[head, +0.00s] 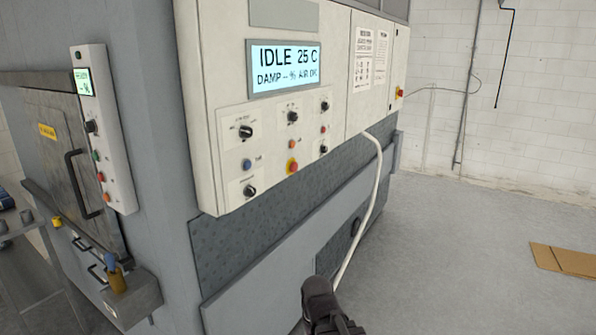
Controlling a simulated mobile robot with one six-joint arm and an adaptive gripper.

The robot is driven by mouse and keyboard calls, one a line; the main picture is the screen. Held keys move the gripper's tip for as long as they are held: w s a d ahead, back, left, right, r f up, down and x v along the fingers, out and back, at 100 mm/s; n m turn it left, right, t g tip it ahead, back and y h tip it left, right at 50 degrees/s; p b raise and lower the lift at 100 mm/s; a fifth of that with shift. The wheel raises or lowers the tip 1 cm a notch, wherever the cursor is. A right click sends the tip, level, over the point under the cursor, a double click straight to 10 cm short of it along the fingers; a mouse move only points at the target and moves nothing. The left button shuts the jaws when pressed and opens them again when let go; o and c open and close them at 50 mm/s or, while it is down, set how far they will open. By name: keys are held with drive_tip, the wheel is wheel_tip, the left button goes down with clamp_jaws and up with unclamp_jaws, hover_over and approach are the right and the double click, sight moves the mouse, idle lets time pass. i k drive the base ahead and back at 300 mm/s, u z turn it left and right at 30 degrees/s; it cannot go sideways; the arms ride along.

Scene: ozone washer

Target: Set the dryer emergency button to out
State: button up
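The dryer control panel (270,195) is a pale box on the grey machine, with a lit display (285,67) reading IDLE 25 C. A red mushroom button on a yellow ring, the likely emergency button (292,166), sits low in the middle of the panel. Whether it is pressed in or out is too small to tell. A dark part of my arm's end, seemingly my gripper (328,310), shows at the bottom edge, below the panel and well apart from the button. Its fingers cannot be made out.
Several knobs and small buttons surround the red button. A red and yellow switch (399,93) is at the cabinet's right end. A white hose (374,200) hangs from the cabinet. A narrow button panel (103,130) stands at left. Floor at right is clear except flat cardboard (565,260).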

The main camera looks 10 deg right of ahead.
sight(293, 166)
drive_tip(key=k, duration=0.6)
drive_tip(key=u, duration=0.3)
drive_tip(key=i, duration=1.45)
drive_tip(key=z, duration=0.05)
